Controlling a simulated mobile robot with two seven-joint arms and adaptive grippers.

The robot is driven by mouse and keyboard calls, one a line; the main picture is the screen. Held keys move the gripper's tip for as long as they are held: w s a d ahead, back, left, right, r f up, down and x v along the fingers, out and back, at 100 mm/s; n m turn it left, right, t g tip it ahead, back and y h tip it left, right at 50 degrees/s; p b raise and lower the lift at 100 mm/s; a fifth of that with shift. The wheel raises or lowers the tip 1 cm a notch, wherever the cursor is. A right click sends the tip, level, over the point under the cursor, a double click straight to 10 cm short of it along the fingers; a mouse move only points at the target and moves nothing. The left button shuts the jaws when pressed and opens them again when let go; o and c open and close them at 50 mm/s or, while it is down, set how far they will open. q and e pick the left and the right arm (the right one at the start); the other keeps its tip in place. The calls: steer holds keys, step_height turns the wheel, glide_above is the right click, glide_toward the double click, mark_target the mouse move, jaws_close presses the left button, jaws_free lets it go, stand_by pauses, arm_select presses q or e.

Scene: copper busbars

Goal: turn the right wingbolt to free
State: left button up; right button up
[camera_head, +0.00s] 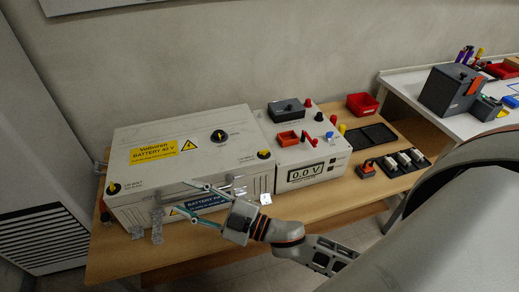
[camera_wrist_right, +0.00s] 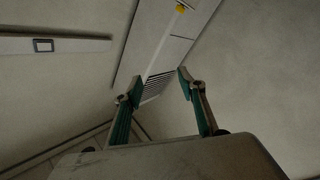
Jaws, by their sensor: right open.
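The battery box (camera_head: 190,172) is a large white case on the wooden bench. The right wingbolt, a black and yellow knob (camera_head: 264,154), sits on its lid near the right end. A similar left knob (camera_head: 113,188) sits at the left end and a dark round knob (camera_head: 219,136) further back. My right gripper (camera_head: 181,196) is open and empty at the front of the box, its fingers pointing left, apart from the right wingbolt. The wrist view also shows its spread fingers (camera_wrist_right: 158,80) with nothing between them. My left gripper is not in view.
A red bin (camera_head: 362,104) and dark trays (camera_head: 371,136) lie further right. A white table (camera_head: 405,88) adjoins behind.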

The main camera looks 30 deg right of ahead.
steer(key=s+a+r+n+g+y, duration=0.2)
steer(key=a+r+n+g+y, duration=0.45)
steer(key=n, duration=0.25)
steer(key=n+g+h+b, duration=0.2)
steer(key=n+g+h, duration=0.5)
steer(key=h, duration=1.3)
glide_toward(264, 151)
steer(key=s+f+n+t, duration=0.1)
steer(key=s+n+t, duration=0.1)
steer(key=t, duration=0.1)
steer(key=shift+g, duration=0.25)
steer(key=x, duration=0.7)
steer(key=shift+w+d+f, duration=0.1)
steer(key=shift+w+f, duration=0.05)
steer(key=shift+f, duration=0.05)
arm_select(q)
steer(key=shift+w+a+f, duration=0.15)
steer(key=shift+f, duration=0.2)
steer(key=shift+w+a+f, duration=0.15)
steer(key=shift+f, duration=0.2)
